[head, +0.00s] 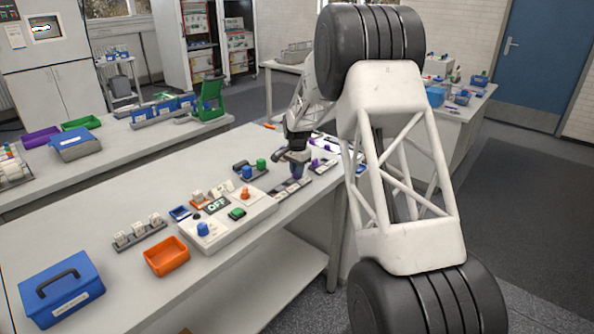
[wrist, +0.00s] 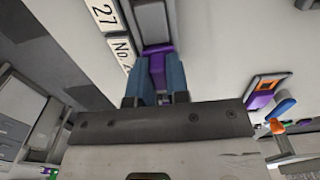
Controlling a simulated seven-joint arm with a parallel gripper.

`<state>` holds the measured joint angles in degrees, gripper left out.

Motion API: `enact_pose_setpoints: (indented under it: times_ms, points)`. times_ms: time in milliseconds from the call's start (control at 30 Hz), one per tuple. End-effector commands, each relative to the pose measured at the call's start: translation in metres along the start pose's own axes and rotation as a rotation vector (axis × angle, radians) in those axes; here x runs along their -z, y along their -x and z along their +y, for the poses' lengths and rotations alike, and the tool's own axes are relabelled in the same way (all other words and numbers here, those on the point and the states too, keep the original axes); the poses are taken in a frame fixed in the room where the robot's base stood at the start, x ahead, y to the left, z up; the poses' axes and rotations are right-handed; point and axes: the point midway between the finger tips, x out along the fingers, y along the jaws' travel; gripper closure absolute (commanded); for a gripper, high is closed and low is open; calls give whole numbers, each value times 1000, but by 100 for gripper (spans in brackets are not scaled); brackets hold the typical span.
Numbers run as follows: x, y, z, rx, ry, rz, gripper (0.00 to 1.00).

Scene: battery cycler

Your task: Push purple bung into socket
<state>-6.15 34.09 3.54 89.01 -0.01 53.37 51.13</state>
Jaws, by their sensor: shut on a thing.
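My gripper (head: 296,168) is over the far part of the long white bench in the head view, low above a row of dark blocks. In the wrist view its two blue fingers (wrist: 157,68) are shut on the purple bung (wrist: 157,64). A little purple also shows under the gripper in the head view (head: 297,177). Just beyond the fingertips is a grey block (wrist: 150,20) with a purple edge facing the bung. I cannot tell which part is the socket, or whether the bung touches or enters it.
White labels (wrist: 103,14) lie beside the grey block. A purple and orange part (wrist: 264,92) is at right in the wrist view. Green and blue cylinders (head: 254,168) stand left of my gripper. A control panel (head: 217,215), orange tray (head: 166,257) and blue box (head: 62,292) are nearer.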

Motion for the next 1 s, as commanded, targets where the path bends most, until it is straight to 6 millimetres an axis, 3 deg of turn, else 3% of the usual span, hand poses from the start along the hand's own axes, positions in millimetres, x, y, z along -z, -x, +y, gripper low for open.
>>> enact_pose_setpoints:
  times_ms: [500, 533, 700, 1000]
  points:
    - [0, -4, 0, 0, 0, 0, 100]
    - [0, -4, 0, 0, 0, 0, 81]
    - [0, -4, 0, 0, 0, 0, 55]
    - [0, -4, 0, 0, 0, 0, 54]
